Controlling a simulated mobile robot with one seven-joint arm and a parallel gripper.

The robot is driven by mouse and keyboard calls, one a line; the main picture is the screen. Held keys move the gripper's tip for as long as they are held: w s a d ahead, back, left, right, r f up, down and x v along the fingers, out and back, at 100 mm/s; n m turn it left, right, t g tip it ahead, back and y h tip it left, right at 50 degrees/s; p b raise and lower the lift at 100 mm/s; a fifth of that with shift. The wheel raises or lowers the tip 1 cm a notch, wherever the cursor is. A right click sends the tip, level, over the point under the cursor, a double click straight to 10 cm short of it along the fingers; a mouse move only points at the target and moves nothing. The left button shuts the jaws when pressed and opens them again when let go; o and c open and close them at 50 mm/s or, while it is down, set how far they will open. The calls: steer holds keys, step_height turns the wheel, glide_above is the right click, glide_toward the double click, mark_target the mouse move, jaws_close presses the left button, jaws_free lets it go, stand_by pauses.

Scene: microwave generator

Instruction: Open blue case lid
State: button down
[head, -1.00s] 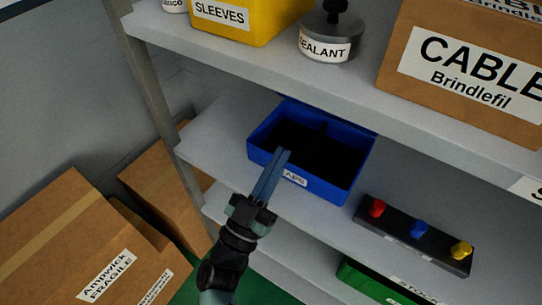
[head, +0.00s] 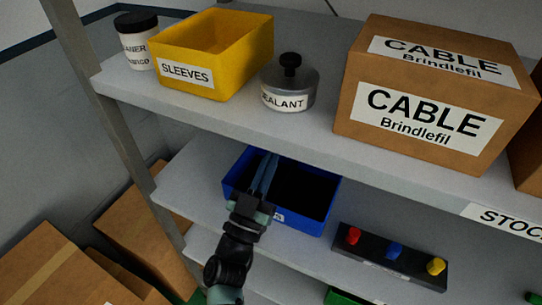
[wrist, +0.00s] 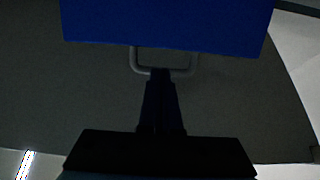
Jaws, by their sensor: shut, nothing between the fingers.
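The blue case (head: 307,221) sits on the middle shelf, its dark interior showing from above. Its back part is hidden under the upper shelf's edge. My gripper (head: 269,158) is shut and empty, its fingers reaching over the front left of the case toward the back. In the wrist view a blue panel (wrist: 165,24) fills the top, with a grey loop handle (wrist: 134,66) at its lower edge. My fingertips (wrist: 160,74) overlap the middle of this handle; I cannot tell whether they touch it.
The upper shelf (head: 225,118) lies close above the case and my fingers. It holds a yellow SLEEVES bin (head: 185,75), a SEALANT tin (head: 290,92) and a CABLE box (head: 425,115). A black block with coloured knobs (head: 390,262) stands right of the case.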

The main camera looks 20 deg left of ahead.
steer(key=w+r+g+p, duration=0.1)
steer(key=w+r+p, duration=0.1)
steer(key=p, duration=0.4)
steer(key=w+r+g+p, duration=0.2)
steer(key=w+r+p, duration=0.1)
steer(key=p, duration=0.3)
steer(key=shift+w+r, duration=0.2)
steer(key=shift+w, duration=0.05)
steer(key=shift+w+r, duration=0.1)
steer(key=shift+w, duration=0.45)
steer(key=shift+d, duration=0.1)
